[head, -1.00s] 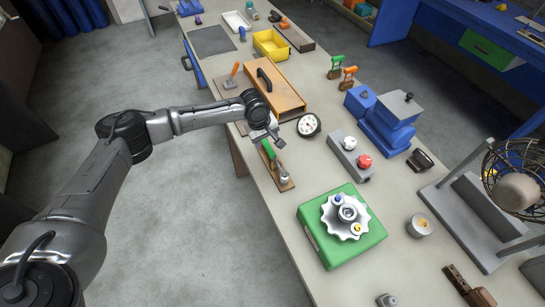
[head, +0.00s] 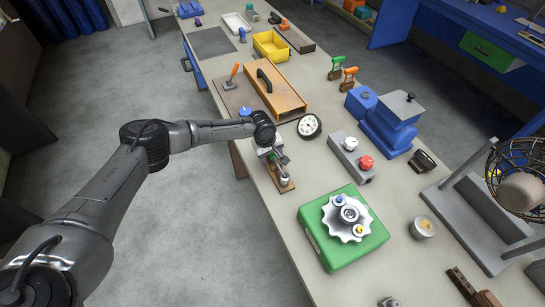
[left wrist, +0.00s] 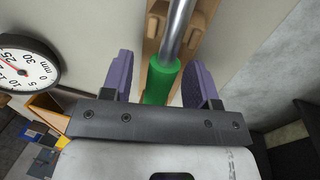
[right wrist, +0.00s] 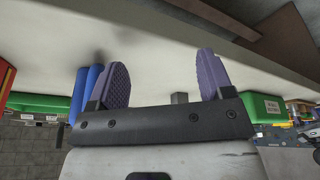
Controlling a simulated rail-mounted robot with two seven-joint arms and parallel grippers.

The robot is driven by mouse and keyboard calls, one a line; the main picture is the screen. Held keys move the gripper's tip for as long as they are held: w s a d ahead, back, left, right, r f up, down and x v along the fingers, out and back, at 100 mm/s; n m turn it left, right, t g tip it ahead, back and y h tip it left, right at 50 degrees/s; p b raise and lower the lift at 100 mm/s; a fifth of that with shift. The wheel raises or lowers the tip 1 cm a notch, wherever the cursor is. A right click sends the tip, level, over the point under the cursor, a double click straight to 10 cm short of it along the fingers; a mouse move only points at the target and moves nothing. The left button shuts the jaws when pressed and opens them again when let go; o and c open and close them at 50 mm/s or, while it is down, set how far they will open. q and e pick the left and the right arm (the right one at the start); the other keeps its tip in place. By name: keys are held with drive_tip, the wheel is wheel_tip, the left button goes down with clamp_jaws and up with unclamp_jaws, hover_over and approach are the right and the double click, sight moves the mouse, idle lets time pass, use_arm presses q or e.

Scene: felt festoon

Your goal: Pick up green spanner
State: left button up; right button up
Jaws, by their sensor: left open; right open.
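The green spanner has a green handle (left wrist: 162,82) and a grey metal shaft. It lies on a narrow wooden board (head: 287,186) near the table's left edge. In the head view my left gripper (head: 274,160) is over it and hides most of the handle. In the left wrist view the open purple fingers (left wrist: 160,80) stand on either side of the green handle, with a gap on both sides. My right gripper (right wrist: 167,80) is open and empty in its wrist view, under a pale surface; it does not show in the head view.
A round dial gauge (head: 309,126) stands just right of the left gripper. A wooden box with a black handle (head: 277,88) is behind it. A green block with a white wheel (head: 345,245) is in front. A grey box with two knobs (head: 352,158) is to the right.

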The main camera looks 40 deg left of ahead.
use_arm(q)
drive_tip(key=shift+c, duration=0.4)
clamp_jaws()
drive_tip(key=shift+r, duration=0.5)
drive_tip(key=r, duration=0.2)
drive_tip(key=d+r+p, duration=0.1)
drive_tip(key=shift+w+r, duration=0.15)
drive_tip(key=shift+r, duration=0.25)
drive_tip(key=w+d+r, duration=0.2)
drive_tip(key=d+r, duration=0.4)
drive_tip(key=d, duration=0.4)
drive_tip(key=shift+d+r+p, duration=0.15)
drive_tip(key=shift+d+p, duration=0.05)
drive_tip(key=shift+p, duration=0.15)
drive_tip(key=shift+w, duration=0.1)
